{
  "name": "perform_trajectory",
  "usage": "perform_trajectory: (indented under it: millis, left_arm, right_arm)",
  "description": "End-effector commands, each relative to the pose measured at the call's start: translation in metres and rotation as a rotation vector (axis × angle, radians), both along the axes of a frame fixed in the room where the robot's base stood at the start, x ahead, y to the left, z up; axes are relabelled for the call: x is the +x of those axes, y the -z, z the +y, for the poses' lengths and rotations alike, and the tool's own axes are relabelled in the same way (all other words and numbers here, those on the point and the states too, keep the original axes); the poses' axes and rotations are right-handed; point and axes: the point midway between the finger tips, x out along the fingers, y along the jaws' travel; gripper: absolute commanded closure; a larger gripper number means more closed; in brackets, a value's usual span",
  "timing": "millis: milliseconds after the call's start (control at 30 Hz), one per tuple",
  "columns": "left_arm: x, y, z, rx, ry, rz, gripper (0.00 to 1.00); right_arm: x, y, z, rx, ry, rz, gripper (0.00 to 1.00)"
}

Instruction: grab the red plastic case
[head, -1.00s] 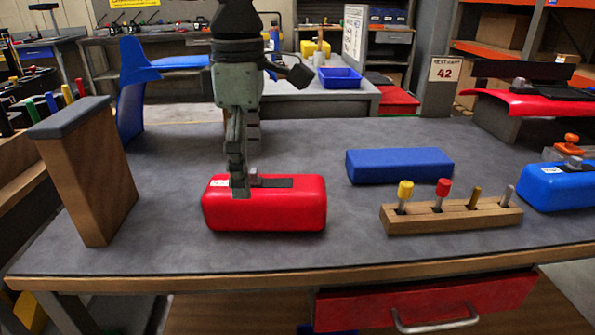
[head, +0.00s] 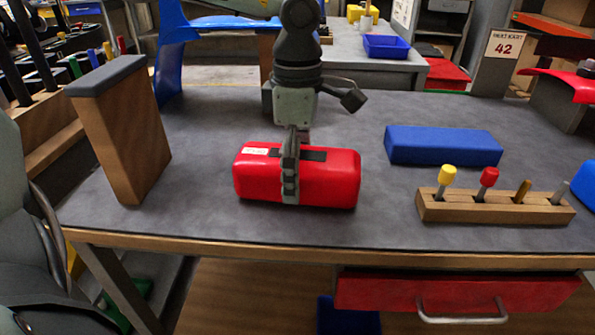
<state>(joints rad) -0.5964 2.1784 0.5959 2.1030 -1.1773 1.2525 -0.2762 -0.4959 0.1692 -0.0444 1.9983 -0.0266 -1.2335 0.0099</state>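The red plastic case (head: 335,180) lies on the grey-topped workbench (head: 215,215), with a white label and a dark strip on its upper side. My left gripper (head: 292,170) points down over its middle. One finger hangs in front of the case's front face, down to near its lower edge. The other finger is mostly hidden behind the case, so I cannot tell whether they press on it or only straddle it. The case seems to rest on the bench. My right gripper is not in view.
A wooden block with a grey top (head: 125,135) stands left of the case. A blue box (head: 443,146) and a wooden rack (head: 495,208) with several upright tools stand to the right. The bench is clear in between. A red drawer (head: 380,292) is below.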

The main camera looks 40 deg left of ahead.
Motion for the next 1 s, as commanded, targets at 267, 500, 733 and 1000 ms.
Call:
perform_trajectory:
  millis: [267, 500, 733, 1000]
  left_arm:
    - [0.0, -0.0003, 0.0001, 0.0, 0.0, 0.0, 0.22]
    - [0.0, -0.0005, 0.0001, 0.0, 0.0, 0.0, 0.52]
    - [0.0004, -0.001, 0.0001, 0.0, 0.0, -0.001, 0.67]
    - [0.0011, -0.0088, 0.0003, 0.002, 0.001, -0.004, 0.67]
  right_arm:
    - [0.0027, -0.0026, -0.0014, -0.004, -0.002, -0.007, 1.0]
    - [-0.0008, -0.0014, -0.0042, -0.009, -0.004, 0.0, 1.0]
    - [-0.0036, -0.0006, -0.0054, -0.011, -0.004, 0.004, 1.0]
    - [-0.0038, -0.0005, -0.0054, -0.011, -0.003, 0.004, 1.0]
